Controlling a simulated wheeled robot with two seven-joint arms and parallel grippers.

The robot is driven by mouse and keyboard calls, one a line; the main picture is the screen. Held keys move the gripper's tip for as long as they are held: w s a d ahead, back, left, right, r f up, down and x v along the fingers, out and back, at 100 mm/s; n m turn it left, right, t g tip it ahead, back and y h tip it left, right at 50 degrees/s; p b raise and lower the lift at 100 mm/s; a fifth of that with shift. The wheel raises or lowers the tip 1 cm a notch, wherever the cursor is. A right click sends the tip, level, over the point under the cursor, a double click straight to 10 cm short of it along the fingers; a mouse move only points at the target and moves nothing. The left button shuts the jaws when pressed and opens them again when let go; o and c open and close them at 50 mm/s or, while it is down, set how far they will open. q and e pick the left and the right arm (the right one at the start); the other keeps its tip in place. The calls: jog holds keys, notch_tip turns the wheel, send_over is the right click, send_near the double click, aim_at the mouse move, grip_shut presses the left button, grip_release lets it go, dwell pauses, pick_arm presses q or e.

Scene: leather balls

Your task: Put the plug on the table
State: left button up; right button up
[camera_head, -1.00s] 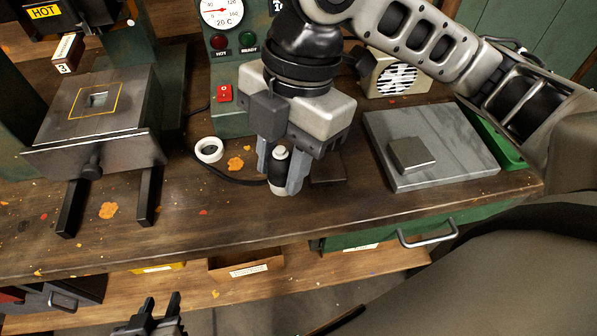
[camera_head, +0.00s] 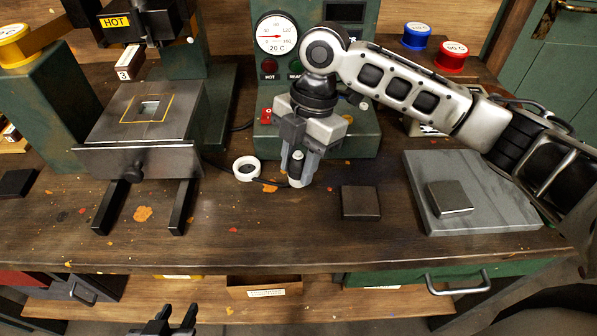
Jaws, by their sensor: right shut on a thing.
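A white ring (camera_head: 246,168) and a dark cord lie left of the plug. A dark square plate (camera_head: 361,202) lies to its right, then a grey slab (camera_head: 480,215) with a metal block (camera_head: 450,197). A metal press (camera_head: 145,125) stands at left. The table front is mostly clear.

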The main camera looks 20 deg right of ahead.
aim_at(298, 175)
notch_tip(298, 175, down, 3)
jog(key=shift+w+f, duration=0.1)
jog(key=shift+f, duration=0.1)
jog(key=shift+f, duration=0.1)
jog(key=o, duration=0.9)
jog(key=v, duration=1.2)
jog(key=shift+w, duration=0.1)
